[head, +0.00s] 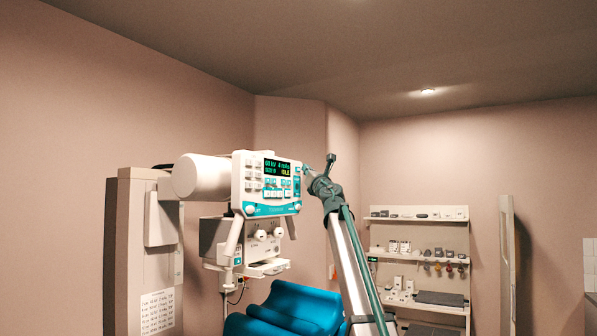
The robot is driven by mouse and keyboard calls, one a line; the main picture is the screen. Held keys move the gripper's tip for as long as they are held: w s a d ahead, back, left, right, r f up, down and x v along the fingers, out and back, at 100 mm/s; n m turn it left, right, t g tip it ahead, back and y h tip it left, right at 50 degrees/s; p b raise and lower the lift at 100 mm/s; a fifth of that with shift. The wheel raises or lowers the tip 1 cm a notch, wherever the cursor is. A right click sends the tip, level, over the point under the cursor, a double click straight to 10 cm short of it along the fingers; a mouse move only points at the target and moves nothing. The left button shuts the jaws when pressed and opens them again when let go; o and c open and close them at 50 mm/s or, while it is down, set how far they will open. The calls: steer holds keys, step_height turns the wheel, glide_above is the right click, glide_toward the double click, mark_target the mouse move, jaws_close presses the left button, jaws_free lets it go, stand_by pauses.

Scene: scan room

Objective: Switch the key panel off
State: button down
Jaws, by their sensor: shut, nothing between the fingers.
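The key panel (266,184) is a white box with teal trim on a white cylindrical arm, left of the picture's middle. Its lit display (277,167) has green text and a yellow word that looks like IDLE. Several white and teal keys (273,188) sit below the display, with more small keys in a column at its left. My gripper (305,169) is shut and empty at the panel's right edge. It is small here, and I cannot tell whether it touches the panel.
A grey-beige column (143,230) stands at the left. A blue padded chair (291,309) is below the panel. White shelves (417,213) with small items stand at the back right. A tall pale upright (507,262) stands right of them.

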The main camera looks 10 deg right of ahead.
steer(key=shift+w+a, duration=0.1)
steer(key=shift+a, duration=0.05)
steer(key=shift+w+a, duration=0.15)
steer(key=shift+a, duration=0.05)
stand_by(0.3)
steer(key=shift+w+a+p, duration=0.25)
steer(key=shift+a+p, duration=0.05)
steer(key=shift+p, duration=0.05)
stand_by(0.8)
stand_by(0.4)
steer(key=shift+s+d, duration=0.5)
steer(key=shift+d, duration=0.15)
steer(key=shift+s+d+p, duration=0.35)
steer(key=shift+s+d, duration=0.4)
steer(key=shift+d, duration=0.25)
steer(key=shift+s+d+p, duration=0.35)
steer(key=shift+s+d, duration=0.4)
steer(key=shift+d, duration=0.25)
